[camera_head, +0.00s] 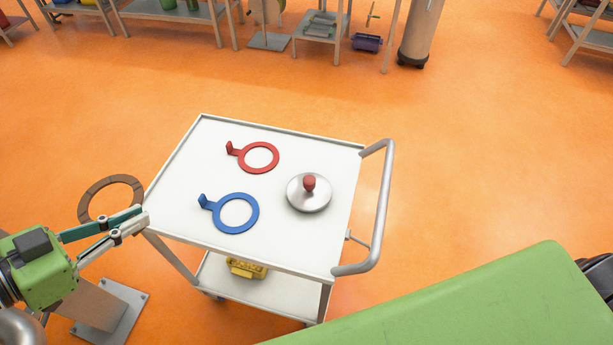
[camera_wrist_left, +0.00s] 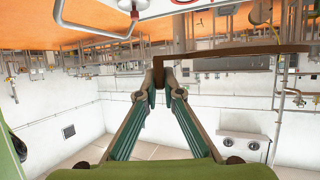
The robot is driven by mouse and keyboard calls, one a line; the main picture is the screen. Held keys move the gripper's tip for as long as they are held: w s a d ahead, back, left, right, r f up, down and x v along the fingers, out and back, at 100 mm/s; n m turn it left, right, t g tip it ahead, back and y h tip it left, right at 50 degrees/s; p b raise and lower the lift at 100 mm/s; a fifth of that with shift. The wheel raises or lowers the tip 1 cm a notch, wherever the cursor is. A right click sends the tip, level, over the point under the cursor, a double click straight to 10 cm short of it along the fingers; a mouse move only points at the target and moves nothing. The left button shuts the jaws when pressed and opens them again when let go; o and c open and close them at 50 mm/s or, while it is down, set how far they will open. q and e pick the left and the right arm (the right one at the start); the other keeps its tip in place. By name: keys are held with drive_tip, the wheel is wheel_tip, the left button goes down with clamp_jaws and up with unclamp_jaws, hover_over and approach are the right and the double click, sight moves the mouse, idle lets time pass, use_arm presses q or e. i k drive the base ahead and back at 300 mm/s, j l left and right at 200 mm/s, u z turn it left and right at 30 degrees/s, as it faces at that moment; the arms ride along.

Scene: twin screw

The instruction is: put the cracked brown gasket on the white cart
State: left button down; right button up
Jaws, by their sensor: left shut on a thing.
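The cracked brown gasket (camera_head: 112,180) is a flat ring with lines across it. It is in the air just left of the cart in the head view. In the left wrist view my left gripper (camera_wrist_left: 159,82) grips the gasket (camera_wrist_left: 240,50), seen nearly edge-on. The white cart (camera_head: 275,235) has a bare area along its left and front top. My right gripper is not in view.
On the cart top lie a red ring with a tab (camera_head: 258,171), a blue ring with a tab (camera_head: 236,228) and a silver lid with a red knob (camera_head: 309,198). A metal handle (camera_head: 386,205) rises at the right. A yellow object (camera_head: 245,268) sits on the lower shelf.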

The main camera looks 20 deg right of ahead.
sight(197, 169)
drive_tip(key=i+j+z, duration=0.15)
drive_tip(key=j+z, duration=0.2)
drive_tip(key=i+j+z, duration=0.1)
drive_tip(key=j+z, duration=0.55)
drive_tip(key=j, duration=0.5)
drive_tip(key=i+j, duration=0.15)
drive_tip(key=j, duration=0.15)
